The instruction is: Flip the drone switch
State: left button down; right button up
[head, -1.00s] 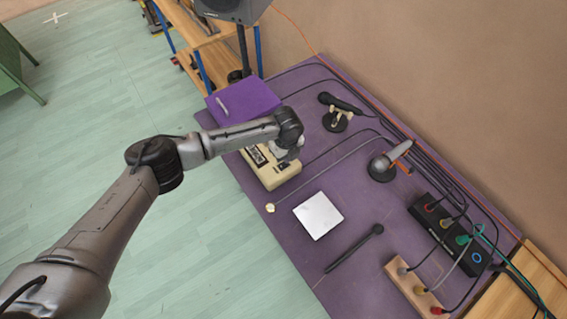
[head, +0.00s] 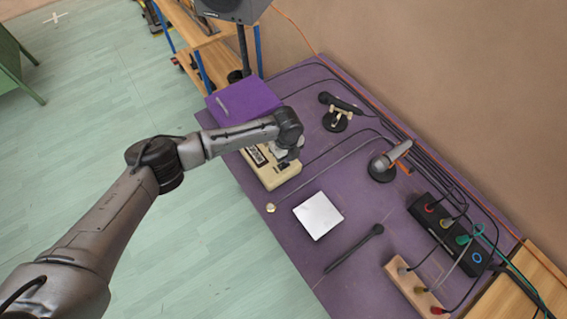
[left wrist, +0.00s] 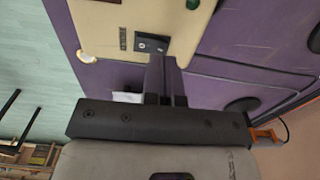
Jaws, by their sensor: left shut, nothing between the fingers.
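A cream box (head: 280,180) stands on the purple table, partly hidden under my left wrist in the head view. In the left wrist view the cream box (left wrist: 105,25) lies ahead of the fingers, with a small black switch plate (left wrist: 152,43) on its face. My left gripper (left wrist: 166,62) is shut and empty, its fingertips close to the lower edge of the switch plate. I cannot tell whether they touch it. In the head view my left gripper (head: 284,156) is over the box's right part, mostly hidden by the wrist. My right gripper is in neither view.
On the purple table (head: 290,247) are a white square pad (head: 318,215), a black stick microphone (head: 353,249), two microphones on stands, a black box with plugs (head: 445,236) and a wooden plug block (head: 410,287). Cables run along the wall.

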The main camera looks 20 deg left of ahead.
pick_arm(q)
jog(key=shift+f, duration=0.4)
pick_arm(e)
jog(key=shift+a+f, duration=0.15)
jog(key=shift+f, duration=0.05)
pick_arm(q)
jog(key=shift+f+b, duration=0.45)
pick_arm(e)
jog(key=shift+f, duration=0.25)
pick_arm(q)
jog(key=shift+f, duration=0.35)
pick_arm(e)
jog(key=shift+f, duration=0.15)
pick_arm(q)
jog(key=shift+r, duration=0.15)
notch_tip(320, 180, up, 3)
jog(key=p, duration=0.3)
notch_tip(320, 180, up, 4)
jog(key=p, duration=0.3)
jog(key=shift+p, duration=0.4)
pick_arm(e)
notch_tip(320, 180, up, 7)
